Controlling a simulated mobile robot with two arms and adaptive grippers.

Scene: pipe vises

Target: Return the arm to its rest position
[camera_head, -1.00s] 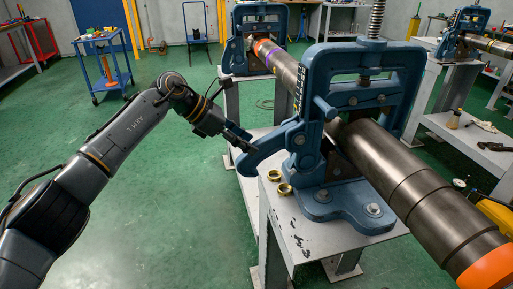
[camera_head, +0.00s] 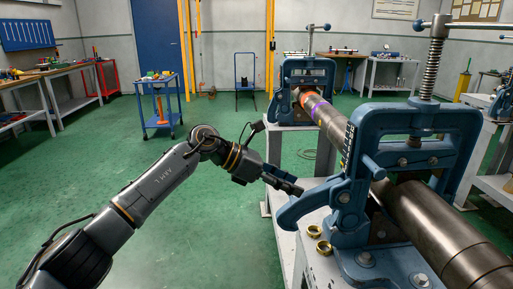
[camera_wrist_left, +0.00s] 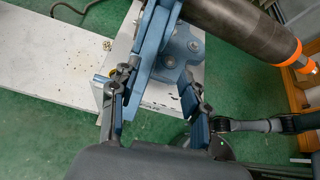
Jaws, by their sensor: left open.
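My left gripper (camera_head: 285,185) is at the left side of the nearest blue pipe vise (camera_head: 410,185), just above its blue lever arm (camera_head: 312,203). In the left wrist view the gripper (camera_wrist_left: 157,88) has its two fingers spread wide, with part of the blue vise (camera_wrist_left: 155,45) between and beyond them. I cannot tell whether a finger touches the lever. The arm reaches in from the lower left, bent at the elbow. My right gripper is not in the head view.
A dark pipe (camera_head: 435,225) runs through the nearest vise toward a second blue vise (camera_head: 307,75) behind. Two brass rings (camera_head: 318,240) lie on the grey stand. A blue cart (camera_head: 160,105) stands back left. Green floor (camera_head: 200,235) is clear around the arm.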

